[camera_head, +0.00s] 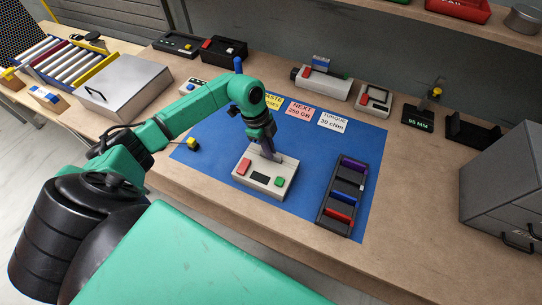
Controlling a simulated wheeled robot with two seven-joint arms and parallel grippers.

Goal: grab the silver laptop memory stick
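My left gripper (268,155) points down over a beige box (265,178) with a red button, a dark window and a green button. Its grey fingertips are at or just above the box's back part. The view is too small to tell whether they are open or shut, or touch the box. I cannot make out a silver memory stick for certain. A black rack (327,222) to the right holds a purple stick (354,165), a blue stick (345,193) and a red stick (339,216). A small pale piece shows between purple and blue. My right gripper is out of view.
A blue mat (210,142) lies under the box and rack. Several small devices (324,83) line the back. A silver case (124,88) stands left, a grey cabinet (500,190) right. The mat's front edge is clear.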

